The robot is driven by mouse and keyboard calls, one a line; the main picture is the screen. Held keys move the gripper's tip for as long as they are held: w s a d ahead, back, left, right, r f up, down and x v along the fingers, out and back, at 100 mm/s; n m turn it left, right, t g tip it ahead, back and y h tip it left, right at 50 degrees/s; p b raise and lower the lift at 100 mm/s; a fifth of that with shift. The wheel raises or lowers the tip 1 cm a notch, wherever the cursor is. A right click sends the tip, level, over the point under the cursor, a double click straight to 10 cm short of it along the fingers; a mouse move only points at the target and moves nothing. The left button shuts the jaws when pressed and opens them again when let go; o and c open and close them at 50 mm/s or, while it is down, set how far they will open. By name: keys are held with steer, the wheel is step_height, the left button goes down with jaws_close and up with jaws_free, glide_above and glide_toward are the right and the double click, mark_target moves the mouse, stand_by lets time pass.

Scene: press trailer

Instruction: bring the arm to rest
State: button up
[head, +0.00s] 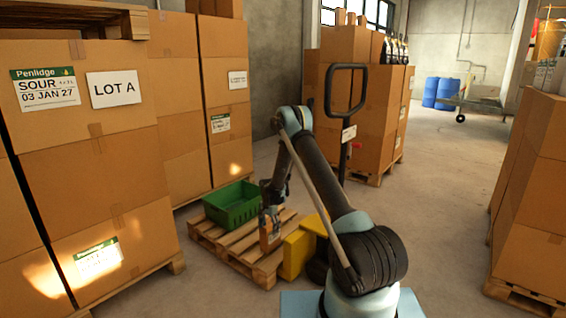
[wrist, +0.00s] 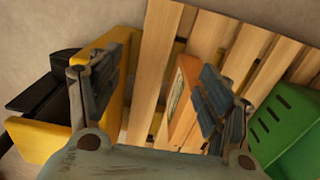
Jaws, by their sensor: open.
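My gripper (head: 268,200) is low over a wooden pallet (head: 228,247), just above a small orange carton (head: 269,238). In the wrist view my gripper (wrist: 155,88) is open, its two fingers wide apart. The orange carton (wrist: 184,95) shows between them, close to the right finger; I cannot tell if they touch. My arm reaches forward and bends down to the pallet. The carton looks upright on or at the pallet's edge; its foot is partly hidden.
A green crate (head: 232,204) stands on the pallet, right of the fingers in the wrist view (wrist: 290,128). A yellow part (head: 297,252) stands close by. A pallet jack handle (head: 345,110) rises behind my arm. Stacked cartons (head: 95,170) line the left.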

steer(key=s+d+r+n, duration=0.1)
steer(key=s+d+r, duration=0.25)
steer(key=r, duration=0.75)
steer(key=s+d+r+n, duration=0.15)
steer(key=d+r, duration=0.25)
steer(key=r, duration=0.7)
steer(key=s+d+r+n+t, duration=0.1)
steer(key=s+d+r, duration=0.3)
steer(key=s+r, duration=0.35)
steer(key=s+d+r, duration=0.5)
steer(key=s+r, duration=0.1)
steer(key=r, duration=0.2)
steer(key=s+d+r+n, duration=0.1)
steer(key=s+d+r, duration=0.2)
steer(key=s, duration=0.6)
steer(key=s+d+r+n, duration=0.1)
steer(key=s+d+r, duration=0.25)
steer(key=s, duration=0.65)
steer(key=s+d+f, duration=0.1)
steer(key=s+f, duration=0.1)
steer(key=s, duration=0.3)
steer(key=s+d+f+n, duration=0.1)
steer(key=s+f, duration=0.2)
steer(key=s, duration=0.3)
steer(key=s+d+f+n+t, duration=0.1)
steer(key=s+d+f, duration=0.1)
steer(key=s, duration=0.4)
steer(key=shift+f, duration=0.45)
